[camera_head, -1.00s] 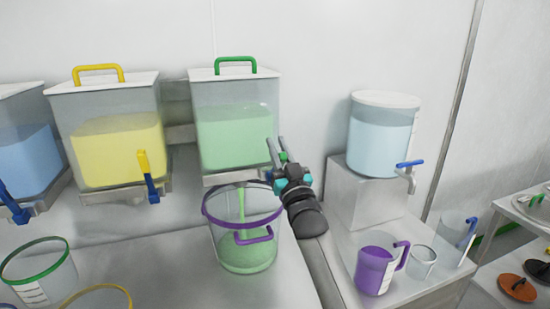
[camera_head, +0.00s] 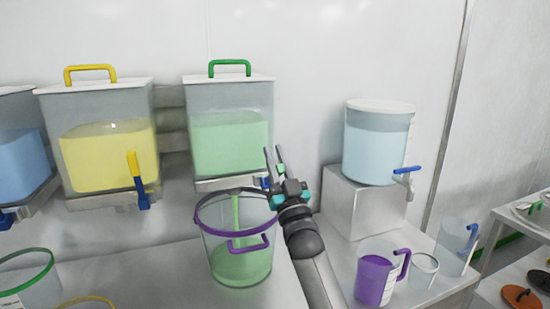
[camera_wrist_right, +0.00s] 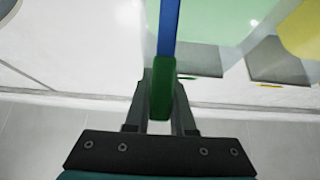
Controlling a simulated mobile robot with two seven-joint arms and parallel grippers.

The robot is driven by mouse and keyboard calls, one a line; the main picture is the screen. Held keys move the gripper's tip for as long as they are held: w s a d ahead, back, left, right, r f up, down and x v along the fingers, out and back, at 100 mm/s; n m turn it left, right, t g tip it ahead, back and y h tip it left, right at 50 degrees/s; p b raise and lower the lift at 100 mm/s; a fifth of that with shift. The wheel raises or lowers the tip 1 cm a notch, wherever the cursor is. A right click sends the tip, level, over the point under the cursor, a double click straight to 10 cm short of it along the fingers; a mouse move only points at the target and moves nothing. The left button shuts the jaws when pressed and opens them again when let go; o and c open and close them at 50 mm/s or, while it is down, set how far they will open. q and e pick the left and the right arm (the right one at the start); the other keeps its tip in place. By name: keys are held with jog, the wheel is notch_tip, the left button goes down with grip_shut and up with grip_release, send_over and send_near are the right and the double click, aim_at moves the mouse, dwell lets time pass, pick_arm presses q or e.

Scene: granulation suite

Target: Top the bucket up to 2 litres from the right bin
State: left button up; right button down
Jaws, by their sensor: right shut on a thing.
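The right bin (camera_head: 228,108) is clear with a white lid and green handle, and holds pale green material. A green stream (camera_head: 236,215) falls from under it into the clear bucket (camera_head: 240,243) with purple rim band and purple handle. Green material lies in the bucket's lower part; no scale is readable. My right gripper (camera_head: 274,160) is at the bin's lower right edge. In the right wrist view it is shut on the green grip of the bin's blue tap lever (camera_wrist_right: 166,40). The tap's outlet is hidden in the head view. My left gripper is not in view.
A yellow-filled bin (camera_head: 110,160) and a blue-filled bin (camera_head: 20,165) hang to the left. A water container (camera_head: 375,150) with a blue tap stands on a block at right. A purple jug (camera_head: 375,280) and clear cups stand below it.

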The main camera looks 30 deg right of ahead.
jog(key=c, duration=0.8)
grip_release()
jog(key=shift+o, duration=0.2)
jog(key=v, duration=1.5)
jog(key=shift+b, duration=0.4)
jog(key=shift+s+f, duration=0.1)
jog(key=shift+f, duration=0.05)
